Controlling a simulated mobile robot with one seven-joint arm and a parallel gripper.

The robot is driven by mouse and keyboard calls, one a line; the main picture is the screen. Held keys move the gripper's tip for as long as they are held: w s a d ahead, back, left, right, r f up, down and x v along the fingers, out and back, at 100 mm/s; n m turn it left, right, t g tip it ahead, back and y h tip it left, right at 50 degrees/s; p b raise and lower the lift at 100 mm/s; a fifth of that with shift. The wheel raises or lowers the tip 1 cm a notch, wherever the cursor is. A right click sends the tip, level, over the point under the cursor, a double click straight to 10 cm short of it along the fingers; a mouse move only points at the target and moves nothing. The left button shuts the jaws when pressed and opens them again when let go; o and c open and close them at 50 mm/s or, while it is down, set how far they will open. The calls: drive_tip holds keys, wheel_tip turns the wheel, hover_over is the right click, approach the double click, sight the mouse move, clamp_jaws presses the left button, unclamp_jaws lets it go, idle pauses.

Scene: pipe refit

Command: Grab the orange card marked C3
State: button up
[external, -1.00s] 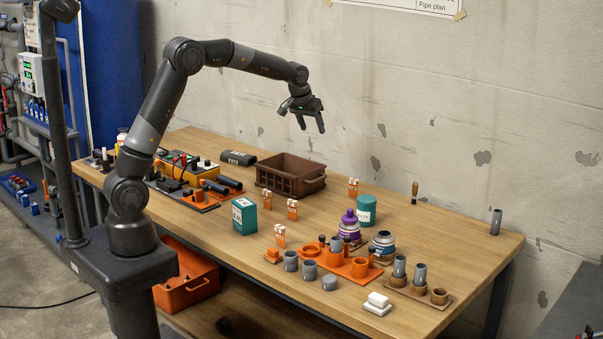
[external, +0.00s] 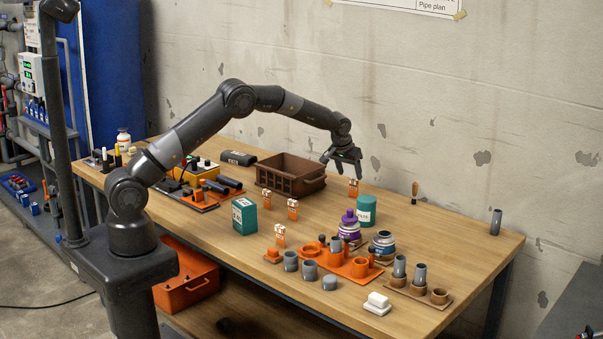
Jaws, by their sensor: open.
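Several small orange cards with white tops stand on the wooden table, and their markings are too small to read, so I cannot tell which is C3. One card (external: 353,188) stands toward the back, right of the brown crate. Three others stand nearer the middle: a left card (external: 267,200), a middle card (external: 292,209) and a front card (external: 280,236). My gripper (external: 342,169) is open and empty, pointing down. In the picture its fingertips are just above the back card; I cannot tell whether they touch it.
The brown crate (external: 290,167) lies left of my gripper. A teal canister (external: 365,212) and a purple bottle (external: 349,225) stand in front of the back card. A teal box (external: 244,216) is left of the cards. Pipe pieces and orange fittings (external: 333,258) fill the front. The table's back right is mostly clear.

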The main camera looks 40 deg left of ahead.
sight(353, 180)
drive_tip(key=shift+d+x, duration=0.2)
drive_tip(key=shift+x, duration=1.25)
drive_tip(key=shift+d+x, duration=0.2)
drive_tip(key=shift+x, duration=1.2)
drive_tip(key=c, duration=1.1)
